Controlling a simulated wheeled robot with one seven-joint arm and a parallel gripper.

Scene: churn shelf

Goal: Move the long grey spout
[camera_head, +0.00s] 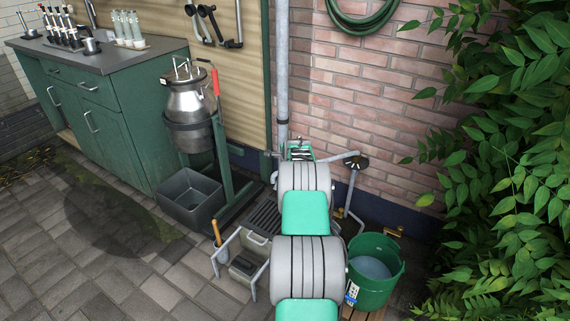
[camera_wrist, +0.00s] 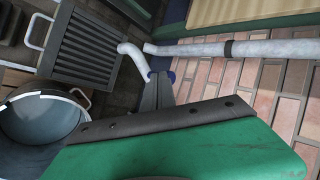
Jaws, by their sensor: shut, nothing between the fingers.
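The long grey spout (camera_head: 334,158) shows in the camera_head view as a pale pipe to the right of my gripper (camera_head: 298,147), by a dark round piece on the brick wall side. In the camera_wrist view a curved pale pipe end, apparently the spout's (camera_wrist: 131,55), bends out just beyond my fingertips (camera_wrist: 160,77), pointing to the left of the picture. The rest of it is hidden behind my fingers and green gripper body. My gripper is shut with nothing held, close to the pipe. I cannot tell whether they touch.
A grey downpipe (camera_head: 282,60) runs down the brick wall; its lower end (camera_wrist: 190,49) is close to the curved pipe. A floor grate (camera_wrist: 88,46) lies below. A green bucket (camera_head: 377,270) stands at right, a grey tub (camera_head: 188,198) and metal churn (camera_head: 190,100) at left. Leaves crowd the right.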

